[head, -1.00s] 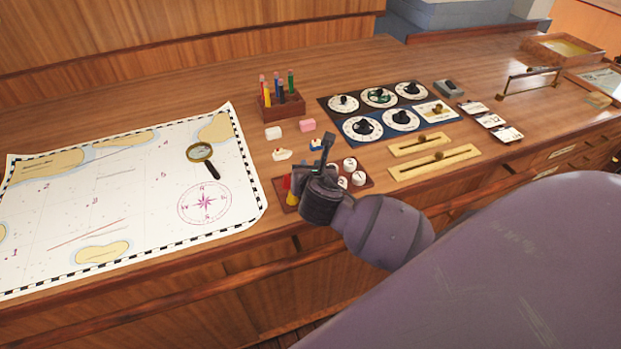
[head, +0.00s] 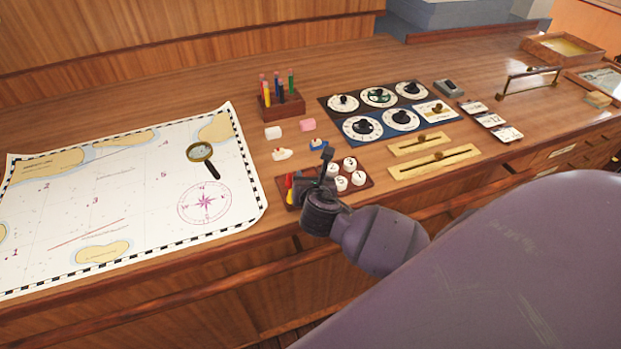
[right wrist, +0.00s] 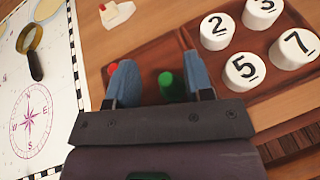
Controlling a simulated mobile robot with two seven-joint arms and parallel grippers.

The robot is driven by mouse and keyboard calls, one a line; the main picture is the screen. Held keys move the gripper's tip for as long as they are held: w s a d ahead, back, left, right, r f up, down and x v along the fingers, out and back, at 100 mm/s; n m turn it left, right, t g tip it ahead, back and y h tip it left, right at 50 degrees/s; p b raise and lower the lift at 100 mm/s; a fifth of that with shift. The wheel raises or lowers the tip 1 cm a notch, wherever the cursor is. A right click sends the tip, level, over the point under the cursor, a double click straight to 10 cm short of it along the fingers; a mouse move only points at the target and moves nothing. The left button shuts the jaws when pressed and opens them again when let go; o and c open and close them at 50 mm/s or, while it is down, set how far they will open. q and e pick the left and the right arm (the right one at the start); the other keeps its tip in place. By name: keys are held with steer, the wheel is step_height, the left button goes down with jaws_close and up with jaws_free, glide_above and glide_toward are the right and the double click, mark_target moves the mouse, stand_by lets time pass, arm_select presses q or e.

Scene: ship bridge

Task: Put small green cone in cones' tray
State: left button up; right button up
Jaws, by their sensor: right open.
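The green cone (right wrist: 172,86) shows between the two blue fingertips of my right gripper (right wrist: 160,82) in the right wrist view. The fingers stand apart, and a gap shows on each side of the cone. The cone appears over the left compartment of the brown tray (right wrist: 150,52); I cannot tell its exact height. In the head view my right gripper (head: 327,165) is over the tray (head: 281,183) and hides the green cone. A red cone (right wrist: 112,68) is beside the left finger, and a yellow cone (head: 290,197) shows in the head view. My left gripper is out of view.
White numbered discs (right wrist: 243,70) fill the tray's right compartment. Small toy boats (head: 282,154) lie behind the tray. A chart with a magnifier (head: 200,152) lies left. A pen rack (head: 282,106), dial panel (head: 380,115) and sliders (head: 434,161) stand farther back and right.

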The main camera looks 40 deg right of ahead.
arm_select(q)
steer(key=shift+f, duration=0.1)
arm_select(e)
steer(key=v, duration=1.2)
arm_select(q)
steer(key=shift+w, duration=0.1)
arm_select(e)
steer(key=shift+r, duration=0.1)
steer(key=s+f+m+g+y, duration=0.35)
steer(key=s+m, duration=0.45)
steer(key=m, duration=0.6)
steer(key=s+f+m+g+y, duration=0.2)
steer(key=s+m+g, duration=0.3)
steer(key=s+m, duration=0.7)
arm_select(q)
steer(key=f+b, duration=0.1)
steer(key=b, duration=0.2)
steer(key=shift+w+f, duration=0.1)
steer(key=shift+w, duration=0.3)
arm_select(e)
steer(key=w+f+m+t, duration=0.2)
steer(key=w+f+t, duration=0.6)
steer(key=w+f, duration=0.2)
step_height(320, 180, down, 2)
steer(key=shift+d+f, duration=0.2)
steer(key=shift+d, duration=0.2)
